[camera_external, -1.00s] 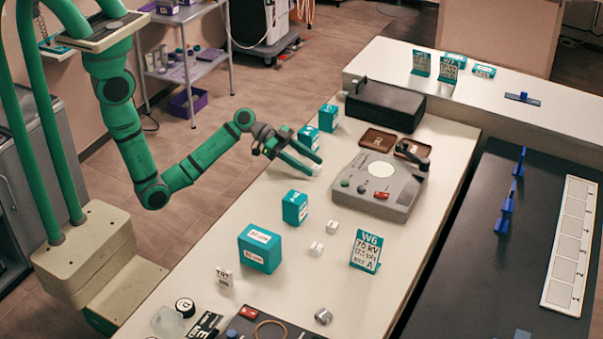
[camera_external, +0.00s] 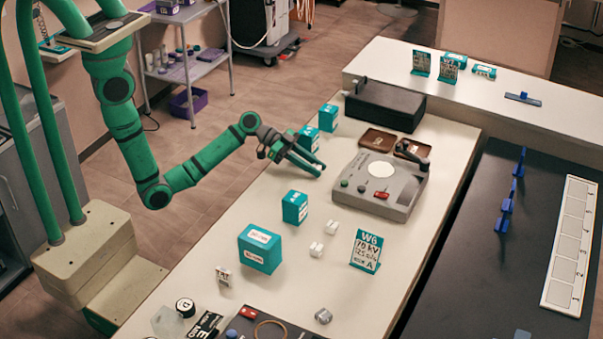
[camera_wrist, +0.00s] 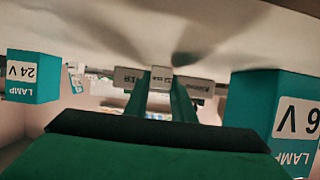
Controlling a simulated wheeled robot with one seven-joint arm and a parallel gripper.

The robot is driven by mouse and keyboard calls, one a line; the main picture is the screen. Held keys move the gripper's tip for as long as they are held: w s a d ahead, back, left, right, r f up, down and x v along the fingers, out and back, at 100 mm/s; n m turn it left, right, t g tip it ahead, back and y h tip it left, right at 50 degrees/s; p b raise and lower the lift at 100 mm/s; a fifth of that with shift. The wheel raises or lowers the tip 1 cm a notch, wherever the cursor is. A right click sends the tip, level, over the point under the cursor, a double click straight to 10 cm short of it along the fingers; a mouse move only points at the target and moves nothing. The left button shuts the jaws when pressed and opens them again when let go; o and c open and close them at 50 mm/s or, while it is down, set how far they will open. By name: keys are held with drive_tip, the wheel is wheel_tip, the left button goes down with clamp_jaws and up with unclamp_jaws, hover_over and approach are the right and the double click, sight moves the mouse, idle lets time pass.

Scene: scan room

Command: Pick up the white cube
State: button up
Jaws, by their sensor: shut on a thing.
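My gripper (camera_external: 318,168) reaches low over the white counter, left of the grey console, with its green fingers close together. In the wrist view, my gripper (camera_wrist: 160,90) is shut on a small white cube (camera_wrist: 161,75) with dark marks, held between the fingertips.
Teal boxes stand near the gripper (camera_external: 308,138) and along the counter's left side (camera_external: 295,207). The wrist view shows teal lamp boxes on the left (camera_wrist: 33,77) and right (camera_wrist: 275,110). The grey console (camera_external: 381,185) is close on the right. The teal W6 card (camera_external: 366,251) stands nearer.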

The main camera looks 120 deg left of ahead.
drive_tip(key=shift+r, duration=0.6)
drive_tip(key=s+d+r, duration=0.8)
drive_tip(key=s+r, duration=0.3)
drive_tip(key=shift+s+r, duration=0.25)
drive_tip(key=shift+r, duration=0.05)
